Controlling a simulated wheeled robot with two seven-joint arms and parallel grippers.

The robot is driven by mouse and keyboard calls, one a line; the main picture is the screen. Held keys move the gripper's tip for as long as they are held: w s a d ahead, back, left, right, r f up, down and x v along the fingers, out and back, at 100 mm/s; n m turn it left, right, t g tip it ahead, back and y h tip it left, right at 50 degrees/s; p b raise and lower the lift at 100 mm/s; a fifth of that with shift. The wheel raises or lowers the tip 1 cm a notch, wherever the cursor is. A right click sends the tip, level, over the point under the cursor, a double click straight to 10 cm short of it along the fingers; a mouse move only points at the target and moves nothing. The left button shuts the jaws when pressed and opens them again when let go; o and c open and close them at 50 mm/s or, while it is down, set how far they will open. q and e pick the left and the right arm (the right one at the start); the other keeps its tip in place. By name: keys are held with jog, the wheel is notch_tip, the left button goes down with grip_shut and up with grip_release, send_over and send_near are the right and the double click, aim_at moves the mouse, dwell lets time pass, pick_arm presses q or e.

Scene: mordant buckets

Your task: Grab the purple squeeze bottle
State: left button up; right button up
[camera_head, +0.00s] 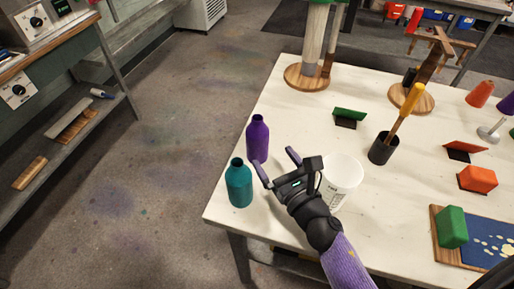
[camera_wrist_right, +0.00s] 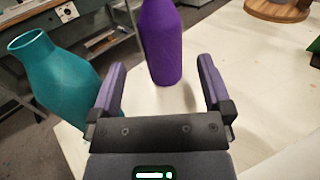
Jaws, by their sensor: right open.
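The purple squeeze bottle (camera_head: 257,139) stands upright near the left edge of the white table in the head view. In the right wrist view the purple bottle (camera_wrist_right: 161,45) stands just beyond the fingertips, between their lines. My right gripper (camera_head: 276,164) is open and empty, pointing at the bottle from its near right side. A gap shows between the fingers and the bottle in the right wrist view (camera_wrist_right: 162,85). The left gripper is not in view.
A teal bottle (camera_head: 239,184) stands close on the left, near one finger; the right wrist view shows it too (camera_wrist_right: 52,68). A white bucket (camera_head: 343,176) is right of my gripper. A black cup (camera_head: 382,149) and a wooden stand (camera_head: 306,77) are farther off on the table (camera_head: 290,105).

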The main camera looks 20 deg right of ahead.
aim_at(255, 139)
notch_tip(255, 139, down, 4)
jog(key=shift+r+b, duration=0.25)
jog(key=shift+b, duration=0.8)
jog(key=w, duration=0.3)
jog(key=w+a, duration=0.1)
jog(key=w, duration=0.2)
jog(key=w+a, duration=0.1)
jog(key=w, duration=0.3)
jog(key=shift+r, duration=0.2)
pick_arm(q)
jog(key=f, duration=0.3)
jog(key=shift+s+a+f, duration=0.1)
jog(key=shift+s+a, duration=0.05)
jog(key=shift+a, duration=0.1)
pick_arm(e)
jog(key=shift+s, duration=0.1)
jog(key=shift+c, duration=0.3)
jog(key=c, duration=1.2)
